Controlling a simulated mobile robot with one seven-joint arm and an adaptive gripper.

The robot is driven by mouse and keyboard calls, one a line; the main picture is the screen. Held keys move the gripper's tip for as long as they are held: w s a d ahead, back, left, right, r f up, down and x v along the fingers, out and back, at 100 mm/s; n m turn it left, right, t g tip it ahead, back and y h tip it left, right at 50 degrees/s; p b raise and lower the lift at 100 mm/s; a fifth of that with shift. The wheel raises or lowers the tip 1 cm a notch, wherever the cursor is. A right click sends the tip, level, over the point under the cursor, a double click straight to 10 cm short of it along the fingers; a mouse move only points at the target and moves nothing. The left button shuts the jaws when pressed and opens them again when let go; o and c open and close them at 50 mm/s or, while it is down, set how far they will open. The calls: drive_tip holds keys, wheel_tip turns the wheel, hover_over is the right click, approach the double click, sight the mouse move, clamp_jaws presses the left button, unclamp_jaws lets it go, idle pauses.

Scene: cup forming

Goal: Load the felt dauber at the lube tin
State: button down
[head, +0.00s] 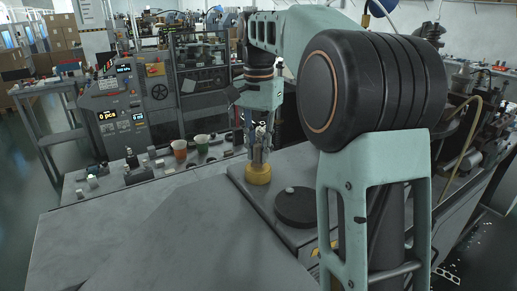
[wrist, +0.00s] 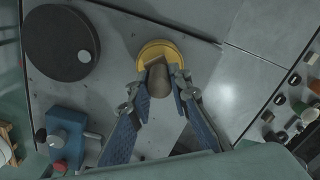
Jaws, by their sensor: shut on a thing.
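The lube tin is a round yellow tin (head: 258,175) on the grey plate. In the wrist view the tin (wrist: 150,47) shows as a yellow rim beyond the fingertips, partly hidden by the dauber. My gripper (head: 257,148) is upright directly above the tin. In the wrist view my gripper (wrist: 160,88) has its two blue fingers shut on the felt dauber, whose brown rounded handle (wrist: 159,80) stands between them. The dauber's lower end is over or inside the tin; I cannot tell whether it touches the lube.
A dark round disc (head: 296,208) with a small pale knob sits on the plate beside the tin. A red cup (head: 179,149) and a green cup (head: 202,143) stand to the left. A blue block (wrist: 66,132) is near the plate's edge. The grey table (head: 130,235) is clear in front.

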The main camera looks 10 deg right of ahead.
sight(259, 145)
drive_tip(key=shift+f, duration=0.6)
idle(2.1)
drive_tip(key=shift+r, duration=0.1)
wheel_tip(259, 145, up, 5)
drive_tip(key=p, duration=0.4)
drive_tip(key=shift+f, duration=0.2)
drive_tip(key=shift+r, duration=1.15)
